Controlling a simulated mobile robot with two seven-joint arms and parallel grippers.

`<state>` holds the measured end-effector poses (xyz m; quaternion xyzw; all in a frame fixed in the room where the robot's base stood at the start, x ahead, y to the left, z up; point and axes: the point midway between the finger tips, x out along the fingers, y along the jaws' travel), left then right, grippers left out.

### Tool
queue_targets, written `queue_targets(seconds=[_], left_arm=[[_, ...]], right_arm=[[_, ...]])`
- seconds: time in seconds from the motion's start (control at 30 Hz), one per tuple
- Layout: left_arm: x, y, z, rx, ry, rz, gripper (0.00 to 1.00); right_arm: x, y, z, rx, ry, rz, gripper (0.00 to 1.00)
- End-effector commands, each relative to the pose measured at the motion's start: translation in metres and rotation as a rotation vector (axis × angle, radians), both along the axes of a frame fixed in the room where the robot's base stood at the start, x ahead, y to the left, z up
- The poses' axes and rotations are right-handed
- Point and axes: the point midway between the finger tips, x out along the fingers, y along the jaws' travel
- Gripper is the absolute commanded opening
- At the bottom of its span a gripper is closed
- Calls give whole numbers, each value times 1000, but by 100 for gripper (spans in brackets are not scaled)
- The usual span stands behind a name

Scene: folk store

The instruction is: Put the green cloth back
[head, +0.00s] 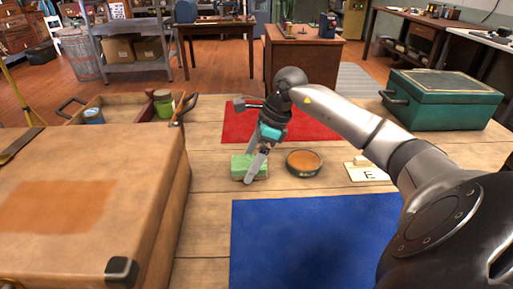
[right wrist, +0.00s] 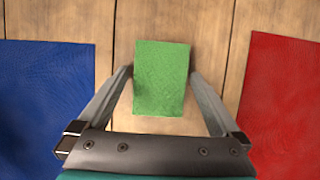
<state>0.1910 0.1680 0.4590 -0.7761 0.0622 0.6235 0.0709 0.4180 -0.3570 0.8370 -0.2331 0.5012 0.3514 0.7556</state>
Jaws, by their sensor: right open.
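The green cloth (head: 239,164) lies folded on the wooden table between the red mat and the blue mat. It also shows in the right wrist view (right wrist: 161,76), partly between the finger lines. My right gripper (head: 256,168) is open, with its fingers on either side of the cloth and pointing down at it. My left gripper is not in view.
A round orange-topped tin (head: 304,163) stands right of the cloth, near a card marked E (head: 366,173). The red mat (head: 235,126) lies behind, the blue mat (head: 310,240) in front. A large tan case (head: 90,220), a wooden tray (head: 127,107) and a green toolbox (head: 445,102) flank the space.

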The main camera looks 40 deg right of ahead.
Motion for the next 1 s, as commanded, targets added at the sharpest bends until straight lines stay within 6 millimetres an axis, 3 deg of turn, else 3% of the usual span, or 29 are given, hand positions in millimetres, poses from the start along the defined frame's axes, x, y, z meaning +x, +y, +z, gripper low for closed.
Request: queue_targets(seconds=[0.17, 0.63, 0.8, 1.0], left_arm=[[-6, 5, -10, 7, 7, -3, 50], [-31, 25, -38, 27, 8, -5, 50], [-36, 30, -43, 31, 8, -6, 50], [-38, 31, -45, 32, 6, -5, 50]], right_arm=[[-3, -5, 17, -3, -1, -1, 100], [-24, -30, 93, -2, -1, -1, 100], [-28, -34, 109, -1, -1, -1, 100], [-30, -36, 113, 1, -1, 1, 100]])
